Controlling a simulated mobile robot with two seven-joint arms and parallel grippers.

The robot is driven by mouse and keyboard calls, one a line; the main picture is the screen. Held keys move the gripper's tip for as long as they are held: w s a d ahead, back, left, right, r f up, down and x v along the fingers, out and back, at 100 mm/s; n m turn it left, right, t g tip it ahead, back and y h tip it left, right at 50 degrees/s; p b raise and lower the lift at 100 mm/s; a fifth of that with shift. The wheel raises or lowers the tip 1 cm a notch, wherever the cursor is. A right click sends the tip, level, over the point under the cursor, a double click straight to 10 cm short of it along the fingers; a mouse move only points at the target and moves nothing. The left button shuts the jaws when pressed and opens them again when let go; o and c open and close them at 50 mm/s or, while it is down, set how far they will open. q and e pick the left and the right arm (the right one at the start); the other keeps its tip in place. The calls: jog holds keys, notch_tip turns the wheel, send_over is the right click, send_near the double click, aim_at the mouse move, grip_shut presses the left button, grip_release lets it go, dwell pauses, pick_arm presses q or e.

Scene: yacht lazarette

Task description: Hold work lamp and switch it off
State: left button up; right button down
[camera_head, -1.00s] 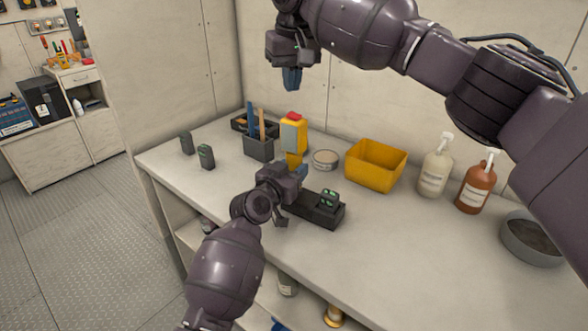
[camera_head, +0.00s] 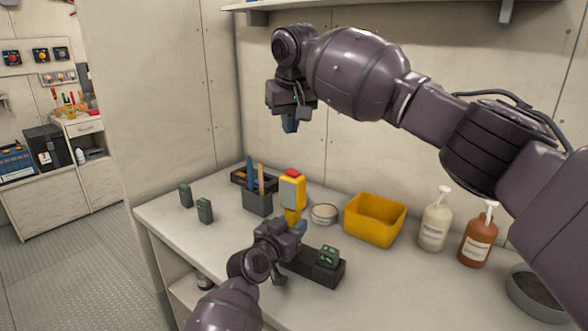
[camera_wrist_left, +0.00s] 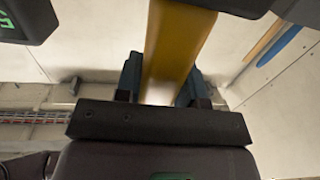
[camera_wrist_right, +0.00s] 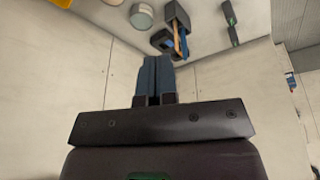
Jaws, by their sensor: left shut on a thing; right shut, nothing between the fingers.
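The work lamp (camera_head: 292,190) is yellow with a grey face and a red top. It is upright above the bench in the head view. My left gripper (camera_head: 297,226) is shut on its lower yellow part, and the left wrist view shows the yellow handle (camera_wrist_left: 176,50) between the blue fingers. Whether the lamp's foot touches the bench is hidden. My right gripper (camera_head: 290,124) is shut and empty, up above the lamp and pointing down. Its blue fingers are together in the right wrist view (camera_wrist_right: 153,80).
A black charger (camera_head: 318,268) with a green-lit battery sits right of my left gripper. A tool holder (camera_head: 257,204), a round tin (camera_head: 323,214), a yellow bin (camera_head: 374,222) and two pump bottles (camera_head: 435,222) stand behind. Two dark batteries (camera_head: 204,211) stand at left. A shelf (camera_head: 400,3) hangs above.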

jog(key=w+a+r+n+t+y, duration=0.15)
jog(key=w+r+n+t, duration=0.25)
jog(key=w+r+t, duration=0.8)
jog(key=s+a+r+n+g+y, duration=0.1)
jog(key=s+a+r+n+y, duration=0.3)
jog(key=r+n+y, duration=0.4)
jog(key=s+a+r+n+g+y, duration=0.1)
jog(key=s+a+r+n+y, duration=0.25)
jog(key=n+y, duration=0.45)
jog(key=s+a+f+n+g+h, duration=0.15)
jog(key=s+f+n+g, duration=0.35)
jog(key=n, duration=0.5)
jog(key=s+f+n+g+h, duration=0.3)
jog(key=n+g, duration=0.4)
jog(key=n, duration=0.2)
jog(key=d+f+n+h, duration=0.4)
jog(key=d+f+h, duration=0.5)
jog(key=d+h, duration=0.3)
jog(key=shift+s+d, duration=0.3)
jog(key=shift+d, duration=0.4)
